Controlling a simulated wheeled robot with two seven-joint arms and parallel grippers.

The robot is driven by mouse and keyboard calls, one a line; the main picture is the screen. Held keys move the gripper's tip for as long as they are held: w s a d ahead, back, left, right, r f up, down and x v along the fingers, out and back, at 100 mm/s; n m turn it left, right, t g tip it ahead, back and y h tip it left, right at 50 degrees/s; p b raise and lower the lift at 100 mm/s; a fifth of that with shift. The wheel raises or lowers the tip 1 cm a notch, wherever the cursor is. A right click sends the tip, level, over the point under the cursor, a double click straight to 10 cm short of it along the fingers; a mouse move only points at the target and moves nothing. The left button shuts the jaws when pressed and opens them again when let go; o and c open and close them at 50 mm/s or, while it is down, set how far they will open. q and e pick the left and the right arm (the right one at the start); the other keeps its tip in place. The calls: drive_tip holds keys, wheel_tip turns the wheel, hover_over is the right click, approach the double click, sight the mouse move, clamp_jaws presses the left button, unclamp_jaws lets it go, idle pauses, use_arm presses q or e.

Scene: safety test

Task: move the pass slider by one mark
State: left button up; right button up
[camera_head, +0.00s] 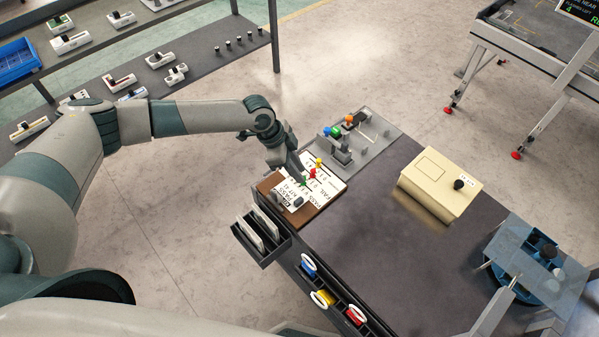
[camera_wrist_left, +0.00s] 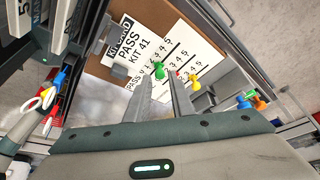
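A brown clipboard (camera_head: 267,186) with a white sheet lies at the table's far left corner; "PASS", "FAIL" and "KIT 41" are printed on it. The sheet (camera_wrist_left: 130,47) shows rows of numbered marks in the left wrist view. A green peg (camera_head: 303,182), a red peg (camera_head: 313,173) and a yellow peg (camera_head: 318,163) stand on it. My left gripper (camera_head: 298,173) is low over the board. In the left wrist view its fingers (camera_wrist_left: 160,80) are apart, with the green peg (camera_wrist_left: 159,71) in line with the gap; contact cannot be told. My right gripper is out of view.
A grey fixture (camera_head: 375,146) with coloured knobs stands behind the board. A dark holder (camera_head: 262,253) with white cards and several coloured rings sit along the left table edge. The dark tabletop (camera_head: 370,245) between is clear.

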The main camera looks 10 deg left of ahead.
use_arm(q)
drive_tip(key=b+v, duration=0.3)
drive_tip(key=v, duration=1.2)
drive_tip(key=shift+r, duration=0.25)
drive_tip(key=shift+s+a, duration=0.1)
drive_tip(key=shift+a, duration=0.05)
